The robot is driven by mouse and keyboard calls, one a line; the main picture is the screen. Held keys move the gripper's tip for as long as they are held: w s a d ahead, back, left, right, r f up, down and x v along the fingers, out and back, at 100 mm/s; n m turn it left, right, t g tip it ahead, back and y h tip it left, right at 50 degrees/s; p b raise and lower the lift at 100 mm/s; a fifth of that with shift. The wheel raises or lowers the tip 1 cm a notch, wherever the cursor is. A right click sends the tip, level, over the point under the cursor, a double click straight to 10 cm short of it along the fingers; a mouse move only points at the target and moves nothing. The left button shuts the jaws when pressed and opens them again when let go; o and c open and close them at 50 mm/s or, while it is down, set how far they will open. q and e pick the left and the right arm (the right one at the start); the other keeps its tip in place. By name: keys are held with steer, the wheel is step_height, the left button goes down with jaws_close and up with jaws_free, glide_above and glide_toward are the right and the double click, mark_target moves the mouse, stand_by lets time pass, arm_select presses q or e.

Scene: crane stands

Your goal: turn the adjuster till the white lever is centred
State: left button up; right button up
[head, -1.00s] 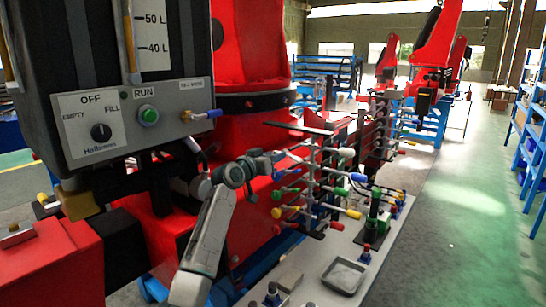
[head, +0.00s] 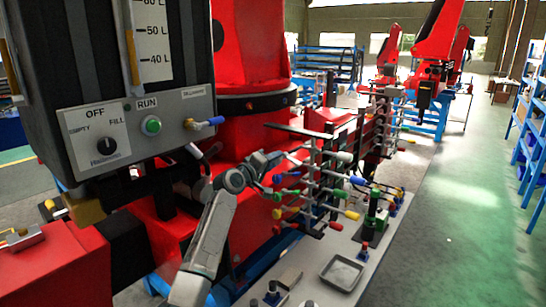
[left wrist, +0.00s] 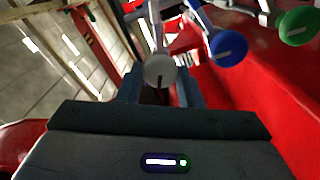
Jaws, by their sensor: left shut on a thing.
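A bank of levers (head: 309,184) with coloured knobs stands in the middle of the head view. My left gripper (head: 276,159) is at the upper left side of this bank. In the left wrist view, a whitish round knob (left wrist: 160,71) sits between its two fingers, and the gripper is shut on it. A blue knob (left wrist: 228,48) and a green knob (left wrist: 297,26) lie to the right, clear of the fingers. Another pale lever handle (head: 343,156) points right from the bank. I cannot tell which part is the adjuster. My right gripper is not in view.
A dark tank with a control panel (head: 140,130) fills the upper left, close to my arm. A red machine (head: 240,60) stands behind the lever bank. A grey tray (head: 341,273) lies on the bench in front. The green floor at right is open.

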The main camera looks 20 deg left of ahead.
arm_select(q)
steer(key=n+p, duration=0.1)
steer(key=n, duration=0.2)
steer(key=shift+p, duration=0.35)
steer(key=shift+f, duration=0.1)
steer(key=o, duration=0.9)
steer(key=shift+o, duration=0.2)
